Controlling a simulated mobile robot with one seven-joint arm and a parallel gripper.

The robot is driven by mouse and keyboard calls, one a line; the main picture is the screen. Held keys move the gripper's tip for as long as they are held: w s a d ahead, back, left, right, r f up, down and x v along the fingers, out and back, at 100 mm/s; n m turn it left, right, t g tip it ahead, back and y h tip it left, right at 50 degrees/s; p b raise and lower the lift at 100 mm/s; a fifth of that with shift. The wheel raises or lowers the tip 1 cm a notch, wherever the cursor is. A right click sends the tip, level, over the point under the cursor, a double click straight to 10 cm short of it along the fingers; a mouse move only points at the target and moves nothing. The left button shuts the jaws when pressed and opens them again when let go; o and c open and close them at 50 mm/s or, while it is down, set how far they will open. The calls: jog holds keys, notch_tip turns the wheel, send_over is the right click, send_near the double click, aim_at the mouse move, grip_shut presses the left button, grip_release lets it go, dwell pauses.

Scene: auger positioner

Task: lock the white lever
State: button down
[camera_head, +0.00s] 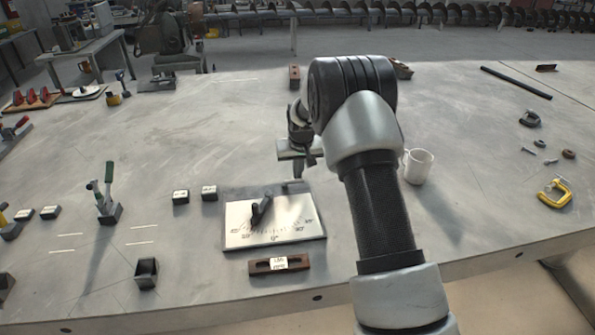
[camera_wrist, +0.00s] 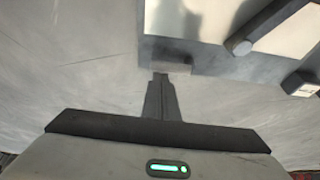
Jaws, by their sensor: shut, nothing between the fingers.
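A flat plate (camera_head: 240,238) with a pale face and a printed angle scale lies on the table. A short dark lever (camera_head: 262,209) stands tilted on it. In the wrist view a plate (camera_wrist: 190,35) with a grey rod-like lever (camera_wrist: 272,24) shows at the upper right. I cannot make out a clearly white lever in either view. My gripper (camera_head: 298,181) is above the table just behind the plate, partly hidden by my arm. In the wrist view its fingers (camera_wrist: 161,78) are together and empty, tips close to a small grey block (camera_wrist: 166,63) at the plate's edge; contact is unclear.
A brown labelled block (camera_head: 258,267) lies in front of the plate, and small labelled blocks (camera_head: 181,197) to its left. A green-handled clamp (camera_head: 108,190) stands farther left. A white mug (camera_head: 418,167) is right of my arm.

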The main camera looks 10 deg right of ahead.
jog(key=shift+s+m+h, duration=0.3)
jog(key=shift+m, duration=0.4)
jog(key=m, duration=0.1)
jog(key=s+m+h, duration=0.1)
jog(key=m, duration=0.1)
jog(key=shift+s, duration=0.15)
jog(key=m, duration=0.1)
jog(key=s+m+h, duration=0.1)
jog(key=m, duration=0.1)
jog(key=m+g, duration=0.1)
jog(key=shift+s+a+m, duration=0.3)
jog(key=shift+s+m, duration=0.05)
jog(key=shift+m, duration=0.05)
jog(key=m, duration=0.1)
jog(key=m+g, duration=0.1)
jog(key=shift+s+a+m+h, duration=0.3)
jog(key=shift+s+a+h, duration=0.05)
jog(key=shift+s+h, duration=0.05)
jog(key=m, duration=0.1)
jog(key=a+m+g, duration=0.1)
jog(key=m, duration=0.1)
jog(key=shift+s+m+h+p, duration=0.3)
jog(key=shift+s, duration=0.1)
jog(key=shift+s+a, duration=0.15)
jog(key=shift+a, duration=0.2)
jog(key=shift+s+a, duration=0.1)
jog(key=shift+a, duration=0.1)
jog(key=shift+d, duration=0.1)
